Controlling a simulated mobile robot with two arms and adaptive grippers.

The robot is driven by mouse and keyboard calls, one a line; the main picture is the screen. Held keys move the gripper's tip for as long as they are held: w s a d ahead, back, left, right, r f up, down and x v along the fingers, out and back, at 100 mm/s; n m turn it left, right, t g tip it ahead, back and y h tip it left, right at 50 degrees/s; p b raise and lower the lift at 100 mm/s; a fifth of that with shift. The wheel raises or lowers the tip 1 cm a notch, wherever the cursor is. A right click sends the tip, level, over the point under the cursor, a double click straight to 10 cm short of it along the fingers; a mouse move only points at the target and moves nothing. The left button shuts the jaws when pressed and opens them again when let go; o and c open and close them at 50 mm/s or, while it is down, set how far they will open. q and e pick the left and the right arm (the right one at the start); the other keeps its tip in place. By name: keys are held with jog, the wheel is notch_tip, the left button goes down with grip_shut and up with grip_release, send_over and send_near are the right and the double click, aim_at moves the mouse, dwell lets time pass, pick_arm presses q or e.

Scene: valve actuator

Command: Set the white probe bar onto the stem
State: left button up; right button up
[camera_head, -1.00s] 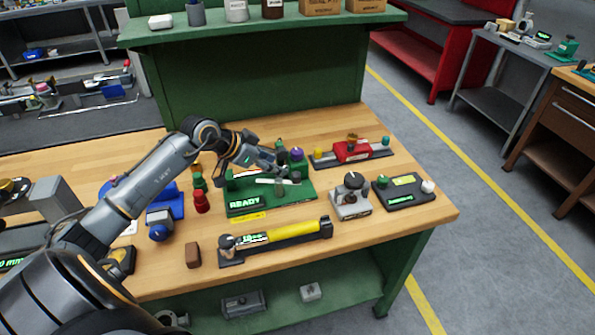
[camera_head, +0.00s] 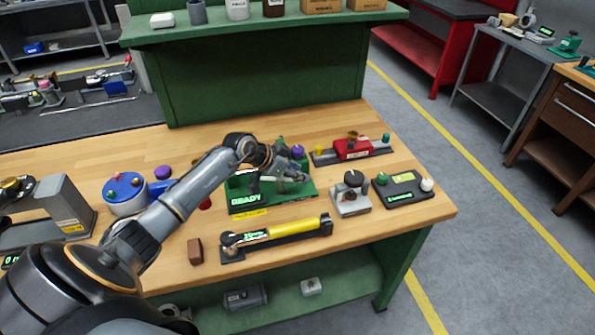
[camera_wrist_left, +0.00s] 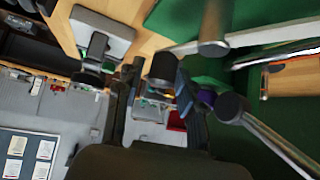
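The green valve board (camera_head: 300,193) with its READY display sits on the wooden bench. My left gripper (camera_head: 296,176) is low over the board and hides much of its middle in the head view. In the left wrist view, its dark fingers (camera_wrist_left: 160,92) stand apart. A dark cylindrical knob (camera_wrist_left: 164,68) shows in line with the gap; I cannot tell whether it is between the fingers. A pale bar (camera_wrist_left: 275,34), likely the white probe bar, runs beside a grey post (camera_wrist_left: 212,30), outside the fingers. I cannot make out the stem for certain. My right gripper is not in view.
A purple knob (camera_head: 298,150) stands behind the board. A red device (camera_head: 352,149) is at the back right, with a grey knob unit (camera_head: 350,195) and dark button box (camera_head: 405,189) to the right. A yellow-barred tool (camera_head: 290,230) lies in front.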

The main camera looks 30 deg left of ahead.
pick_arm(q)
grip_shut()
jog(key=shift+s, duration=0.1)
jog(key=m+h, duration=0.1)
jog(key=s+m+g+h, duration=0.1)
jog(key=m, duration=0.1)
jog(key=shift+s+d+m+g, duration=0.15)
jog(key=shift+d+m+g, duration=0.05)
jog(key=shift+m+g, duration=0.1)
jog(key=s+m+g+h+b, duration=0.1)
jog(key=m, duration=0.1)
jog(key=shift+s+f+m+g+h, duration=0.1)
jog(key=shift+m+g+h, duration=0.2)
jog(key=shift+m+h, duration=0.1)
jog(key=m+g+b, duration=0.1)
jog(key=s+m+g+h+b, duration=0.1)
jog(key=m+b, duration=0.1)
jog(key=shift+s+a+m+g, duration=0.1)
jog(key=shift+s+m+g, duration=0.2)
jog(key=m+g+b, duration=0.1)
jog(key=s+m+b, duration=0.1)
jog(key=m+g+b, duration=0.1)
jog(key=shift+s+a+g, duration=0.15)
jog(key=shift+a+g, duration=0.1)
jog(key=shift+g, duration=0.05)
jog(key=shift+s+a+m+g+b, duration=0.15)
jog(key=shift+m+g+b, duration=0.15)
jog(key=shift+m+b, duration=0.25)
